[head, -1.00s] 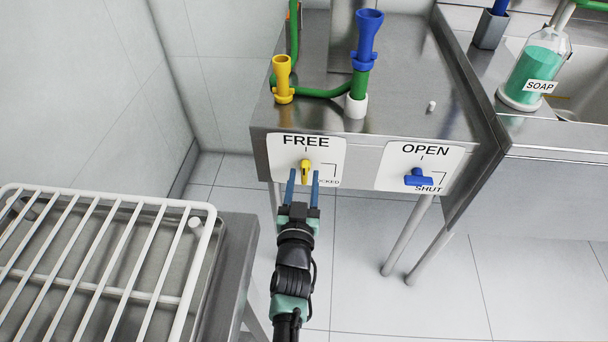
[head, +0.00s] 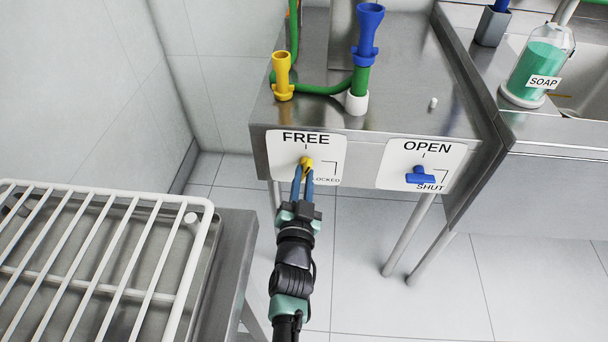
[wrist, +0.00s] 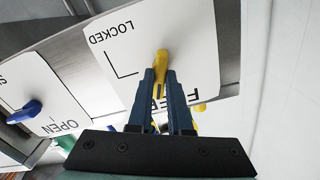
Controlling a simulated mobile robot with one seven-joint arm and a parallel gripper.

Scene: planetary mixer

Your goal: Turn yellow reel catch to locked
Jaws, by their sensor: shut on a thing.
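The yellow reel catch (head: 307,162) sits on a white plate (head: 333,149) marked FREE at the top and LOCKED at the lower right. My gripper (head: 304,175) has its two blue fingers closed around the catch. In the wrist view the gripper (wrist: 162,85) holds the catch (wrist: 161,62) between its fingertips, which cover much of its handle. The catch's handle seems to be in line with the FREE mark, not turned toward LOCKED.
A blue catch (head: 421,175) on an OPEN/SHUT plate is to the right. Yellow (head: 282,75) and blue (head: 367,45) nozzles with green hose stand on the steel top. A white wire rack (head: 100,262) is at the lower left, beside my arm.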

